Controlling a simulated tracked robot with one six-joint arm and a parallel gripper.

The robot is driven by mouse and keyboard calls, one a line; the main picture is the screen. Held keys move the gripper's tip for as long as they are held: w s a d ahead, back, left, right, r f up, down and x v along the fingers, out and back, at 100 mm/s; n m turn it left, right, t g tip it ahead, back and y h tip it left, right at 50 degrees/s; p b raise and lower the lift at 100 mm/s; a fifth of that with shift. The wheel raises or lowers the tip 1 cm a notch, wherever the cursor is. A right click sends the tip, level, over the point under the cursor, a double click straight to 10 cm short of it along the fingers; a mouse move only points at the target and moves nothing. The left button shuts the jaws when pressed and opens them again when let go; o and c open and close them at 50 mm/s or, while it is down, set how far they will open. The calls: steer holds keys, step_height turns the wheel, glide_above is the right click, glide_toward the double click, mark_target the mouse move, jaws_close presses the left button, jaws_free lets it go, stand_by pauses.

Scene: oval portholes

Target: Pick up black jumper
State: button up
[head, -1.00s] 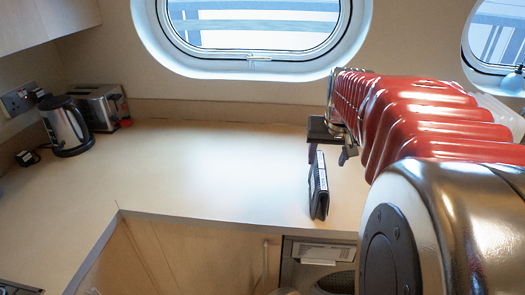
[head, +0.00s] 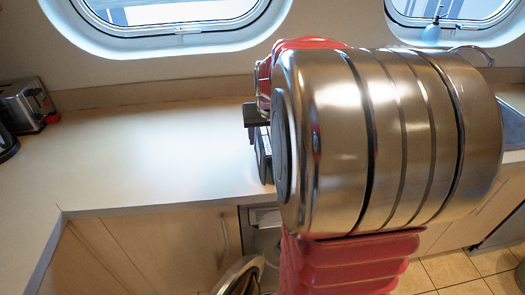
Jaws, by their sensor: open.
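I cannot make out a black jumper in the head view. My gripper (head: 257,118) shows only in part, as a dark block at the left end of my arm, above the counter. Its fingers are mostly hidden behind my arm. It is open. A slim black object with a pale label (head: 263,155) stands on the counter near its front edge, just below my gripper. My arm hides its right side, and I cannot tell whether the gripper touches it.
The counter (head: 150,165) is clear left of my gripper. A toaster (head: 28,104) stands at the far left. Below the counter, a round metal-rimmed door (head: 240,274) stands open at an appliance. Portholes (head: 175,15) line the wall behind. Tiled floor (head: 450,268) shows at lower right.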

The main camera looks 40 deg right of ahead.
steer(key=shift+x, duration=2.45)
steer(key=shift+r, duration=0.1)
steer(key=shift+c, duration=0.6)
jaws_close()
steer(key=shift+r, duration=0.1)
step_height(320, 180, up, 9)
steer(key=shift+r, duration=0.45)
steer(key=shift+s, duration=0.1)
